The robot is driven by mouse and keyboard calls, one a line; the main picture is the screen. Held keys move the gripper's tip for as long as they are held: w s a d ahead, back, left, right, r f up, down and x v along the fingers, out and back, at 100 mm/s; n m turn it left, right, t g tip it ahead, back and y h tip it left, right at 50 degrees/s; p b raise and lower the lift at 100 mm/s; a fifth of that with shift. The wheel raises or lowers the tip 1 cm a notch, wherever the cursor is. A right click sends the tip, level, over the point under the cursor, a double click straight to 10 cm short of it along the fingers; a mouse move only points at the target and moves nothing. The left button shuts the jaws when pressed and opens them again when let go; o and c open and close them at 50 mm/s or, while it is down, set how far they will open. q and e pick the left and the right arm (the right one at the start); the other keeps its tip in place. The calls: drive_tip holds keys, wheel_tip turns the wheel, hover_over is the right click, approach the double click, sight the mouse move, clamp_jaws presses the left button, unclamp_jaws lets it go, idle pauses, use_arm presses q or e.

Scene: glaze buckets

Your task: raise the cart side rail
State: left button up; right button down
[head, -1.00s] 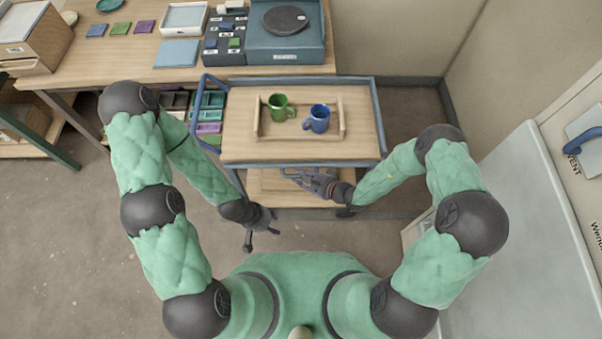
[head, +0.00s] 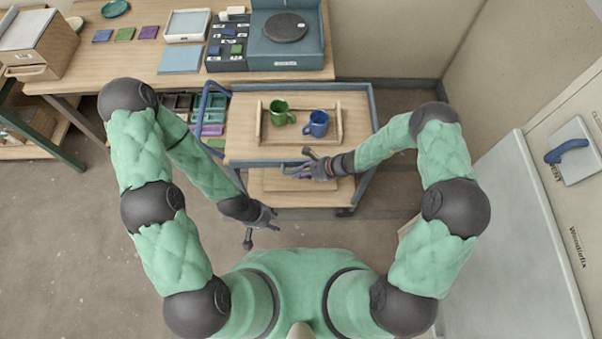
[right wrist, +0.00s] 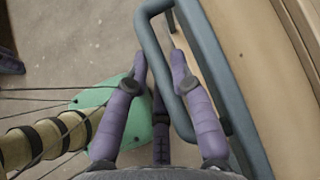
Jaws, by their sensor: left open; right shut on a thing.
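The cart (head: 240,125) stands in front of me with a wooden top and a blue-grey frame. Its side rail (right wrist: 156,65) is a blue-grey bent bar, seen in the right wrist view running between my right fingers, close beside the cart's edge. My right gripper (head: 300,170) is shut on the rail at the cart's near side, about level with the top edge; it also shows in the right wrist view (right wrist: 158,70). In the head view the hand hides most of the rail. My left gripper (head: 262,228) is open and empty, below and left of the cart's near left corner.
A wooden tray (head: 262,126) on the cart top holds a green mug (head: 279,112) and a blue mug (head: 316,123). A blue handle (head: 203,103) is at the cart's left end. A workbench (head: 130,65) stands behind.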

drive_tip(key=shift+w+g, duration=0.1)
drive_tip(key=shift+g, duration=0.2)
idle(0.4)
drive_tip(key=c, duration=1.3)
unclamp_jaws()
drive_tip(key=shift+r, duration=0.15)
drive_tip(key=v, duration=1.1)
drive_tip(key=shift+d+r, duration=0.25)
drive_tip(key=shift+d, duration=0.1)
